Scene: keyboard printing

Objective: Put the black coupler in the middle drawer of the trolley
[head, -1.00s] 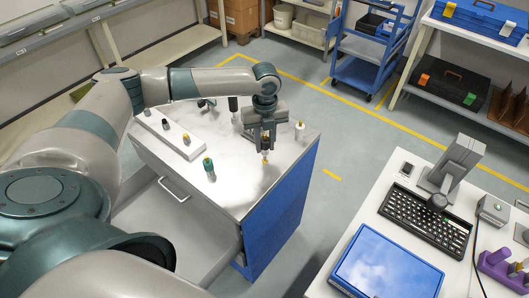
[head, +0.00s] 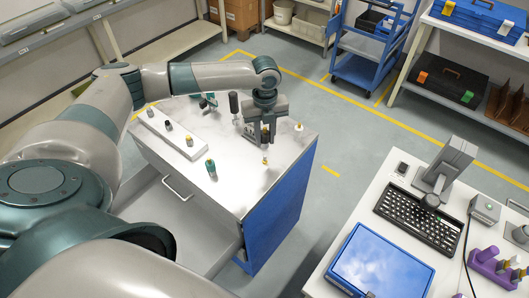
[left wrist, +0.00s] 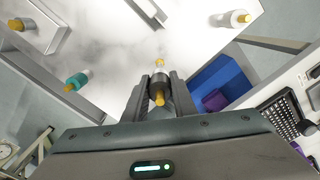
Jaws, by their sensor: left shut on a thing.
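My left gripper (head: 265,143) points down over the top of the blue-sided drawer trolley (head: 290,185). It is shut on a small dark piece with yellow ends, which looks like the black coupler (left wrist: 159,95). The fingers hide most of its body, and a yellow end (head: 265,160) shows below them. I cannot tell whether it touches the top. On the trolley's left front face is a handle (head: 177,188). Below it a drawer (head: 190,235) is pulled out and looks empty, partly hidden by my arm. I cannot tell which level it is. My right gripper is not in view.
On the trolley top are a teal yellow-tipped piece (head: 211,168), a white one (head: 298,127), a grey strip (head: 165,132) with small pieces, and a dark upright tool (head: 234,104). A desk with a blue box (head: 380,262) and keyboard (head: 417,216) stands right, across free floor.

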